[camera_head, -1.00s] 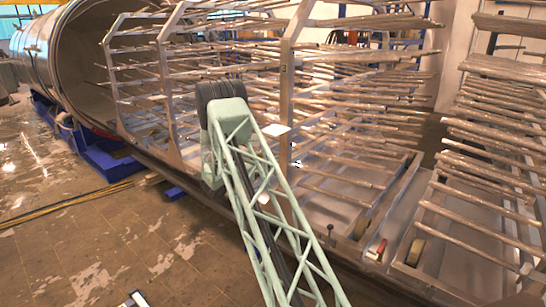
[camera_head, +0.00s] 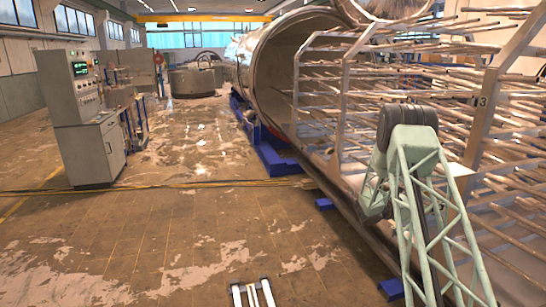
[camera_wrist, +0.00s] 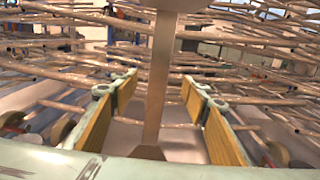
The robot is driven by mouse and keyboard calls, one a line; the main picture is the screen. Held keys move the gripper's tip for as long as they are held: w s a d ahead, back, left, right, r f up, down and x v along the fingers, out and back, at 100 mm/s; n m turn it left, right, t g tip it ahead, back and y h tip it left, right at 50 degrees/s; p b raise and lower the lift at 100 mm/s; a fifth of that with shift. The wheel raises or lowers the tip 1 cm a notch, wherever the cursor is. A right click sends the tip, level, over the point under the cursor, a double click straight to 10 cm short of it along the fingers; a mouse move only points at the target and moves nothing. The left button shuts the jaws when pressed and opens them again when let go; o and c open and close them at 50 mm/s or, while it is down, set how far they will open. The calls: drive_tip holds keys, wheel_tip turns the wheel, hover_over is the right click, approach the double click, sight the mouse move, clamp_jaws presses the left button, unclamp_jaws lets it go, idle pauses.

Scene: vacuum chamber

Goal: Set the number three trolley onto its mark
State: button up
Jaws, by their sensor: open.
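The number three trolley is a metal rack of many rods, with a "3" on an upright post (camera_head: 483,101) at the right of the head view. My gripper (camera_wrist: 158,82) is open in the wrist view, its two yellow-padded fingers spread left and right. A metal upright post (camera_wrist: 162,50) shows between the fingers with gaps on both sides; its depth relative to the fingertips is hard to tell. The gripper itself is hidden in the head view behind my green lattice arm. A white striped marking (camera_head: 252,294) lies on the floor at the bottom; I cannot tell whether it is the trolley's mark.
The open chamber (camera_head: 262,80) stands behind the trolley, with blue supports (camera_head: 272,158) below. A grey control cabinet (camera_head: 85,125) stands at the left. Yellow-black cables (camera_head: 150,186) cross the floor. The brown floor (camera_head: 130,240) in front is mostly clear.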

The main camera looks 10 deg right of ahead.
drive_tip(key=s+a+r+m+g+y+b, duration=0.2)
drive_tip(key=s+a+r+m+g+y, duration=0.55)
drive_tip(key=s+a+r, duration=1.45)
drive_tip(key=s+a+m+t+y+b, duration=0.1)
drive_tip(key=s+a+m+t+y, duration=0.2)
drive_tip(key=s+a, duration=0.8)
drive_tip(key=s+a+m+t+y+b, duration=0.1)
drive_tip(key=s+a+m+t+y, duration=0.3)
drive_tip(key=s+a, duration=0.7)
drive_tip(key=s+a+f+m+t+y+b, duration=0.1)
drive_tip(key=s+a+m+t+y, duration=0.2)
drive_tip(key=s+a, duration=0.9)
drive_tip(key=shift+a+m, duration=0.65)
drive_tip(key=shift+a, duration=4.1)
drive_tip(key=shift+a+y, duration=0.1)
drive_tip(key=shift+y, duration=0.15)
